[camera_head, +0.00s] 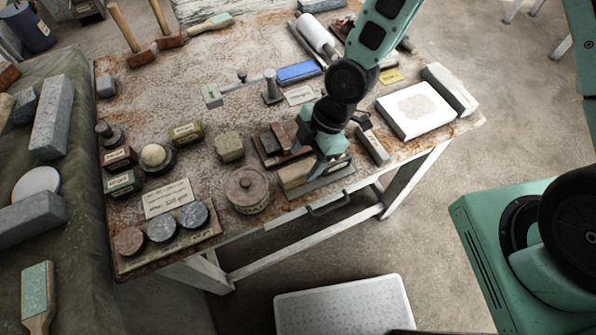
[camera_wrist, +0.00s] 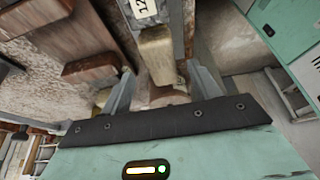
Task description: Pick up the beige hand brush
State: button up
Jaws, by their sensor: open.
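A beige, wooden-looking block, apparently the hand brush (camera_head: 295,173), lies near the front edge of the rusty table; its bristles cannot be made out. My gripper (camera_head: 322,168) is right over it and hides part of it. In the wrist view, the beige end of the brush (camera_wrist: 156,48) shows just beyond and between the two fingers of my gripper (camera_wrist: 162,86). The fingers stand apart, with no visible hold on it. I cannot tell whether they touch it.
A grey block (camera_wrist: 145,8) with a number label lies beside the brush. Brown wooden blocks (camera_head: 278,138) lie behind it. A round lidded pot (camera_head: 247,190) stands to the left. A white slab (camera_head: 414,109) and a grey bar (camera_head: 373,146) lie to the right.

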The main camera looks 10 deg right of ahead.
aim_at(299, 169)
jog(key=shift+p+x, duration=0.7)
jog(key=shift+x, duration=1.65)
jog(key=shift+s+r, duration=0.1)
jog(key=c, duration=1.1)
jog(key=shift+r, duration=0.1)
notch_tip(299, 169, up, 10)
jog(key=shift+f+b, duration=0.1)
jog(key=shift+b, duration=0.7)
jog(key=o, duration=0.5)
jog(key=shift+c, duration=0.2)
jog(key=c, duration=0.3)
